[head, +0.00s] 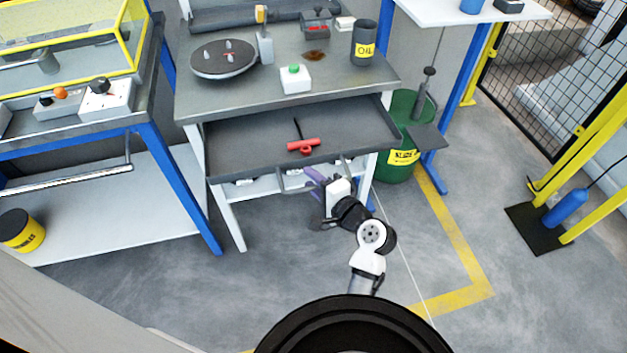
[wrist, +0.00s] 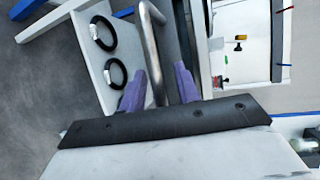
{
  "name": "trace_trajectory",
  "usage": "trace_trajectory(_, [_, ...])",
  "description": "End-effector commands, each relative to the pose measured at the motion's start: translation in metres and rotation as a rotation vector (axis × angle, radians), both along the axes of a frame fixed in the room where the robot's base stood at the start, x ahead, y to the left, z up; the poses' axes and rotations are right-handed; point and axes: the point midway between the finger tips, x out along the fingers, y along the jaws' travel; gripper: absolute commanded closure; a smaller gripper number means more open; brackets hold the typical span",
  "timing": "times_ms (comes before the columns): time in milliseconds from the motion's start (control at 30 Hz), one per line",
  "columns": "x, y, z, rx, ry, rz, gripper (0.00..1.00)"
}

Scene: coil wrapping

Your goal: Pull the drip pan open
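The drip pan (head: 240,140) is a dark grey, shallow tray under the worktable's top. It stands out from the table towards me, and its inside shows. A grey bar handle (head: 290,187) is on its front; in the wrist view the handle (wrist: 151,38) is a bare metal bar. My gripper (head: 316,175) is at the handle, low at the pan's front. In the wrist view the purple fingers of my gripper (wrist: 160,88) stand on either side of the bar, with a gap showing at the right finger. The fingers look open around the bar; contact is partly hidden.
A red T-shaped piece (head: 303,146) lies in the pan. On the worktable (head: 340,80) are a turntable (head: 223,60), a green-button box (head: 295,79) and an oil can (head: 364,43). A green bin (head: 398,165) stands right of the pan. The floor in front is clear.

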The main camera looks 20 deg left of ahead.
Motion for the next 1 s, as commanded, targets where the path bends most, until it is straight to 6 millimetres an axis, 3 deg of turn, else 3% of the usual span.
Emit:
trace_trajectory(267, [-0.004, -0.007, 0.000, 0.001, 0.000, -0.001, 0.68])
trace_trajectory(700, [-0.038, -0.059, 0.012, 0.000, 0.000, -0.001, 0.68])
trace_trajectory(1000, [-0.041, -0.062, 0.013, 0.000, 0.000, 0.000, 0.68])
